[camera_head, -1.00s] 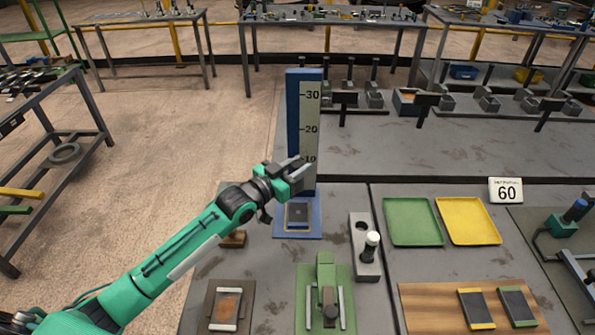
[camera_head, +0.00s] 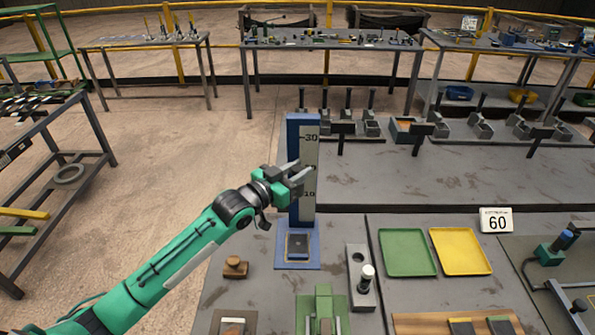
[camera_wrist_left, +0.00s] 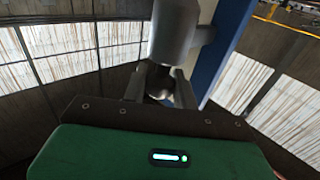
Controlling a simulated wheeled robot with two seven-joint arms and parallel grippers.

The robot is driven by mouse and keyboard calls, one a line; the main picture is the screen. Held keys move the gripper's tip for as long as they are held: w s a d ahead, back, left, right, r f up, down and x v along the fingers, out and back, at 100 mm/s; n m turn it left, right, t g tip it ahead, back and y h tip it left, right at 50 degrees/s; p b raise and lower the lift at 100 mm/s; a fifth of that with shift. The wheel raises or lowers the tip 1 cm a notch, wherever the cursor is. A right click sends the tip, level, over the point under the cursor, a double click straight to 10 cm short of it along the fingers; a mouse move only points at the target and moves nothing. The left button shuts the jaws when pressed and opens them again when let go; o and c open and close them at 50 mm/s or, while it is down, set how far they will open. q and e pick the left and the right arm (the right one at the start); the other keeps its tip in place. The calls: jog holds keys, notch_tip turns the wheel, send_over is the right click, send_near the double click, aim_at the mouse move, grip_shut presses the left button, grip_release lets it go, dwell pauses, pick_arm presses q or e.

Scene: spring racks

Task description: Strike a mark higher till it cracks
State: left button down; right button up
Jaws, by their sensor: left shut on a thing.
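A scale post (camera_head: 306,140), blue with a pale numbered strip, stands on a blue base (camera_head: 284,264). A dark plate (camera_head: 298,246) lies in the base. My left gripper (camera_head: 297,176) is in front of the post, above the 10 mark, and covers the 20 mark. In the left wrist view my fingers are shut on a grey rounded striker (camera_wrist_left: 176,30), whose side arm reaches toward the blue post (camera_wrist_left: 226,55). The lower end of the striker between the fingers is partly hidden. The dark plate looks whole from here. My right gripper is out of view.
A grey block with a white-topped peg (camera_head: 367,272) stands right of the base. A green tray (camera_head: 407,252) and a yellow tray (camera_head: 460,251) lie farther right, by a "60" sign (camera_head: 497,220). A small brown block (camera_head: 235,267) sits left of the base.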

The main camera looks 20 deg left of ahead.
pick_arm(q)
jog(key=c, duration=1.1)
grip_release()
jog(key=shift+c, duration=0.2)
jog(key=b+v, duration=0.4)
jog(key=v, duration=0.9)
jog(key=shift+s+a+b, duration=0.2)
jog(key=shift+s+b, duration=0.15)
jog(key=shift+b, duration=0.05)
